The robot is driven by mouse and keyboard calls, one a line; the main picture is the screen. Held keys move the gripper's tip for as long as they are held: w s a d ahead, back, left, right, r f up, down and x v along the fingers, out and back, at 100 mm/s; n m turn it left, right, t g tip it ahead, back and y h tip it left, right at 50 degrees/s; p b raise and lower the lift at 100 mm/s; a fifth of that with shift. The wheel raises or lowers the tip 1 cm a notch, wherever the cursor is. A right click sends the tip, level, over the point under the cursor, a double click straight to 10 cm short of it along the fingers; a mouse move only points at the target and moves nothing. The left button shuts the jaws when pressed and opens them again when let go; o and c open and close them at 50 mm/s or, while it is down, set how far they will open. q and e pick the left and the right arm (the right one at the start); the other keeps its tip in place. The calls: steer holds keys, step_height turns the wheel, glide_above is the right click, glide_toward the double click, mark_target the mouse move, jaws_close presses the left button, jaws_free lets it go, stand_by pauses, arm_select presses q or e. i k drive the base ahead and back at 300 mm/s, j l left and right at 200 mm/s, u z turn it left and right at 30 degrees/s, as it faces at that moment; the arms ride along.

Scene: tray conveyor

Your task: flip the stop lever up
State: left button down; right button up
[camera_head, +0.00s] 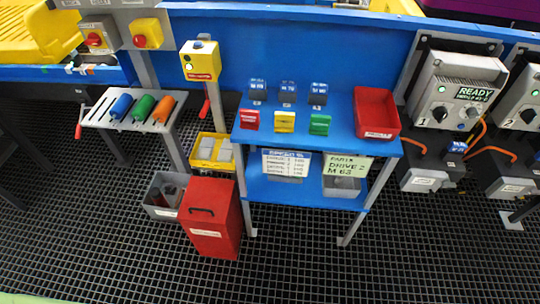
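Two red-handled levers are in view, and I cannot tell from labels which is the stop lever. One red lever (205,106) is beside the grey post under a yellow control box (200,60), its red grip reaching below the box. The other red lever (79,130) hangs at the left end of a grey rack, its red grip pointing down. The yellow box has a small button or lamp on its face and a red label along its lower edge. Neither of my grippers shows in the head view.
A blue bench (345,133) holds blue blocks, coloured cards and a red bin (376,112). A red lidded box (210,222), a grey bin (164,195) and a yellow tray (203,166) stand near the post. Drive units are at right. The front grid floor (290,265) is clear.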

mark_target(79, 129)
steer(key=u, duration=1.5)
steer(key=z, duration=0.25)
steer(key=i+j+z, duration=0.15)
steer(key=j+z, duration=0.2)
steer(key=z, duration=0.15)
steer(key=i+j+z, duration=0.1)
steer(key=j+z, duration=0.65)
steer(key=z, duration=0.2)
steer(key=j+z, duration=0.1)
steer(key=j, duration=0.5)
steer(key=k+j, duration=0.1)
steer(key=j, duration=0.5)
steer(key=j+z, duration=0.15)
steer(key=j, duration=0.5)
steer(key=k+j, duration=0.1)
steer(key=j, duration=0.5)
steer(key=k+j+z, duration=0.15)
steer(key=j, duration=0.45)
steer(key=i, duration=0.05)
